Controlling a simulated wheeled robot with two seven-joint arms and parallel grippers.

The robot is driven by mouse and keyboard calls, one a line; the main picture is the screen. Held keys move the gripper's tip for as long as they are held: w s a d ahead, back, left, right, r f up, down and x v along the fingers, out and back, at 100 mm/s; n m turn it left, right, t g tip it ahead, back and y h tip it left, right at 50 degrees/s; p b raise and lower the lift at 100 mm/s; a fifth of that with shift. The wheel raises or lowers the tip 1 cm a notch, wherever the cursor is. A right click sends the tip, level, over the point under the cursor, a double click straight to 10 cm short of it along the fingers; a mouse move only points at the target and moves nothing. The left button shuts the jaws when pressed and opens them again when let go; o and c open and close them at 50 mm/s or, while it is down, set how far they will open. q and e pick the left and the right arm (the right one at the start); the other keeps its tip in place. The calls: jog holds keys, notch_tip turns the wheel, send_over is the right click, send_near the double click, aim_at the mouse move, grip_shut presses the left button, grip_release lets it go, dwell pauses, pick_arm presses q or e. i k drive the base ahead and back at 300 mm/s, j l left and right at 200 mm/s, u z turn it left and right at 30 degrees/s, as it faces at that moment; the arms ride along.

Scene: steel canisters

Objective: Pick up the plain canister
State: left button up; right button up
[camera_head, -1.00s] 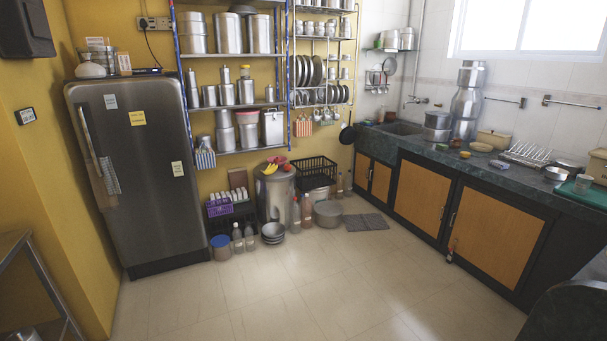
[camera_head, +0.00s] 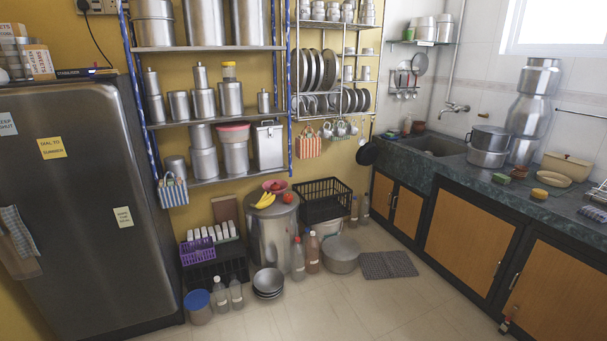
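Several steel canisters stand on the wall rack. Three large plain ones are on its upper shelf: a left one (camera_head: 154,22), a middle one (camera_head: 204,22) and a right one (camera_head: 249,22). The middle shelf holds smaller canisters, such as a plain one (camera_head: 180,105) and one with a yellow top (camera_head: 230,96). The lower shelf holds a stacked pair (camera_head: 203,152), a canister with a pink lid (camera_head: 235,152), a box-shaped one with a handle (camera_head: 268,146) and a small one (camera_head: 176,168). I cannot tell which one the task means. Neither gripper is in view.
A steel fridge (camera_head: 80,200) stands at left. A large drum (camera_head: 272,228) with bananas, bottles, bowls (camera_head: 268,282) and a pot (camera_head: 341,254) crowd the floor below the rack. A counter (camera_head: 520,200) runs along the right. The tiled floor in front (camera_head: 370,310) is clear.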

aim_at(263, 101)
jog(key=i+u, duration=0.1)
jog(key=i, duration=0.65)
jog(key=i+l+u, duration=0.15)
jog(key=i, duration=0.55)
